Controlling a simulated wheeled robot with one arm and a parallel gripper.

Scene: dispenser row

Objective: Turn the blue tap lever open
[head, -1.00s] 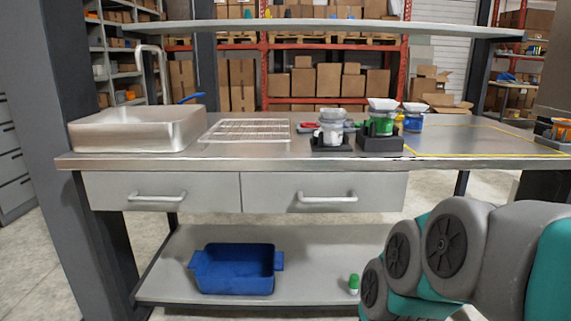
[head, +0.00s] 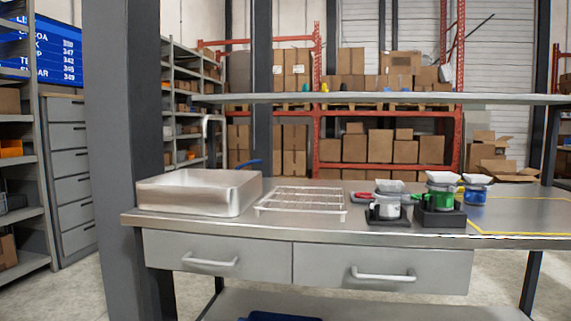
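The blue tap lever (head: 247,163) shows as a small blue bar above the back right rim of the metal sink basin (head: 235,195), on the left of the steel workbench. It slants up toward the right. The grey curved spout (head: 213,122) of the tap rises behind the basin; the tap's base is hidden behind the basin wall. My gripper is not in view in the head picture now, so its distance from the lever cannot be seen.
A wire rack (head: 300,200) lies beside the basin. Dispensers with green (head: 440,192) and blue (head: 475,190) bands stand further right. Two drawers (head: 215,257) face the front. A dark post (head: 122,150) stands at the bench's left end. A shelf (head: 380,98) runs above the bench.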

